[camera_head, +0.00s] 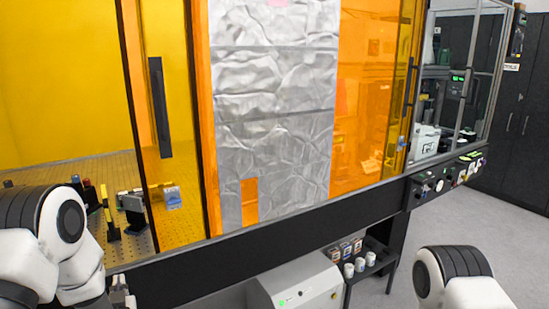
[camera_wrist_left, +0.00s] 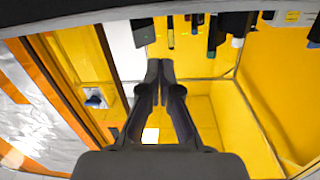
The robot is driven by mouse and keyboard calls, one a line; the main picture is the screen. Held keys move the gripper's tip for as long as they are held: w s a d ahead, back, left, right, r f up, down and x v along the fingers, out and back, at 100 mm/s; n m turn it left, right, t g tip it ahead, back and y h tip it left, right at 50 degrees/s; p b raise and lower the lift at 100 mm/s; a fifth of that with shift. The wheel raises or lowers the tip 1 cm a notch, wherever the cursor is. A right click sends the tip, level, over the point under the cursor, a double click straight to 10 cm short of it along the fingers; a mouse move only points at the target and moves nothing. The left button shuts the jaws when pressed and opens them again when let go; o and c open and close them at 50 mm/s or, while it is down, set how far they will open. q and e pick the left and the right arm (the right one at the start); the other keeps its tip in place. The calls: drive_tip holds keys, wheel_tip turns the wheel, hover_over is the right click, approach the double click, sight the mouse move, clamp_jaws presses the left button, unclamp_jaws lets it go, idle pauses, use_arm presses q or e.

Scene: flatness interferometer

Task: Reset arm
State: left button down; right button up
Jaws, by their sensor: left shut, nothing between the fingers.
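My left arm comes in at the lower left of the head view, in front of the yellow enclosure. Its gripper (camera_head: 122,292) shows only in part, low near the bottom edge and close to the black front rail. In the left wrist view the two dark fingers of the left gripper (camera_wrist_left: 160,68) meet at their tips. They are shut with nothing between them. My right arm shows only as a white and black joint at the lower right of the head view; its gripper is out of the frame.
An enclosure with amber panels and a crinkled foil-covered panel (camera_head: 275,120) stands ahead. A black rail (camera_head: 300,232) runs along its front. Small optical parts stand on the perforated table (camera_head: 95,172) inside at left. A grey cabinet (camera_head: 300,287) and a dark shelf with jars (camera_head: 375,262) stand below. Floor (camera_head: 455,212) is clear at right.

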use_arm(q)
drive_tip(key=s+d+f+m+g+h, duration=0.2)
drive_tip(key=s+d+f+g+h, duration=0.15)
drive_tip(key=s+f, duration=0.65)
drive_tip(key=s+d+f+m+g+h, duration=0.15)
drive_tip(key=s+d+f+g, duration=0.3)
drive_tip(key=s+f, duration=0.55)
drive_tip(key=s+d+f+g+h, duration=0.1)
drive_tip(key=s+f+g, duration=0.1)
drive_tip(key=s, duration=0.3)
drive_tip(key=s+d+f+g+h, duration=0.1)
drive_tip(key=s+d+g, duration=0.1)
drive_tip(key=s, duration=0.4)
drive_tip(key=s+d+f+g+h, duration=0.1)
drive_tip(key=s+f+g, duration=0.1)
drive_tip(key=s, duration=0.3)
drive_tip(key=shift+s+d+f+g, duration=0.25)
drive_tip(key=shift+f+g, duration=0.1)
drive_tip(key=shift+g, duration=0.55)
